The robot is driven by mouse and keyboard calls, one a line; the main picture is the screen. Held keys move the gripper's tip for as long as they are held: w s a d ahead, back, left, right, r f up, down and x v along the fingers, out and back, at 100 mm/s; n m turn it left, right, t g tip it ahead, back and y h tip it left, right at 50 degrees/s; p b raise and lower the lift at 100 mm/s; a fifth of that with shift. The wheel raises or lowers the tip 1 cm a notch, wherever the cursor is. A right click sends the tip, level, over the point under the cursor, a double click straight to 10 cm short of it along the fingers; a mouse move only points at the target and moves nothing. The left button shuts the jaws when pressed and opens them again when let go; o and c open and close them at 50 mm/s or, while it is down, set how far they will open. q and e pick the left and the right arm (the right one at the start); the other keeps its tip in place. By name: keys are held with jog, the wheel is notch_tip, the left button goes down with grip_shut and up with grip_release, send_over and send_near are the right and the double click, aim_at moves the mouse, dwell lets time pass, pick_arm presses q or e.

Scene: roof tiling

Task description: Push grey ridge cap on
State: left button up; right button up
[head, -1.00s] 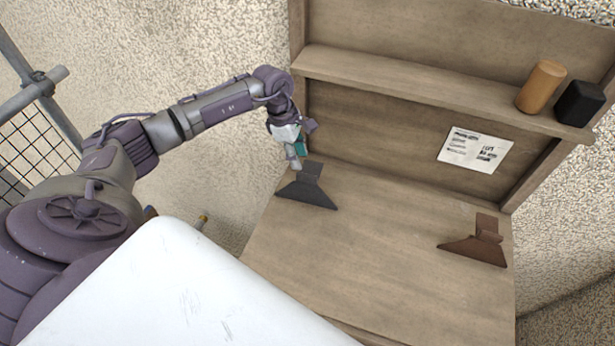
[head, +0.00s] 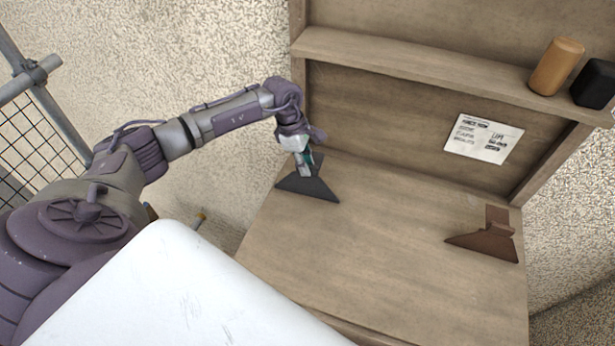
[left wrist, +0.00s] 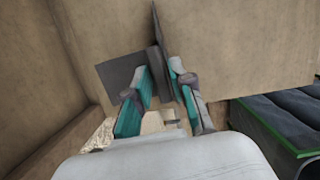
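The grey ridge cap (head: 308,187) stands on the wooden bench at its left side, its wide flared edge toward the front. My left gripper (head: 304,166) is down at the cap's upper part and hides some of it. In the left wrist view, the two teal-padded fingers (left wrist: 160,74) are apart, one on each side of the cap's narrow part, with dark wings of the cap (left wrist: 118,74) showing beyond them. I cannot tell whether the pads touch it. A brown ridge cap (head: 487,240) stands at the bench's right side. My right gripper is not in view.
The bench top (head: 380,240) is clear between the two caps. A shelf (head: 420,77) above the back holds an orange-brown cylinder (head: 556,67) and a black block (head: 594,84). A printed sheet (head: 484,138) is on the back panel. Dark tiles with a green edge (left wrist: 285,115) show in the left wrist view.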

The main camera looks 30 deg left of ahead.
pick_arm(q)
grip_shut()
jog(key=shift+r, duration=0.15)
jog(key=shift+d+p+v, duration=0.25)
jog(key=shift+p+v, duration=0.4)
jog(key=shift+v, duration=0.5)
jog(key=shift+d+p+v, duration=0.25)
jog(key=shift+p+v, duration=0.4)
jog(key=shift+v, duration=0.55)
jog(key=shift+w+r, duration=0.1)
jog(key=shift+w, duration=0.05)
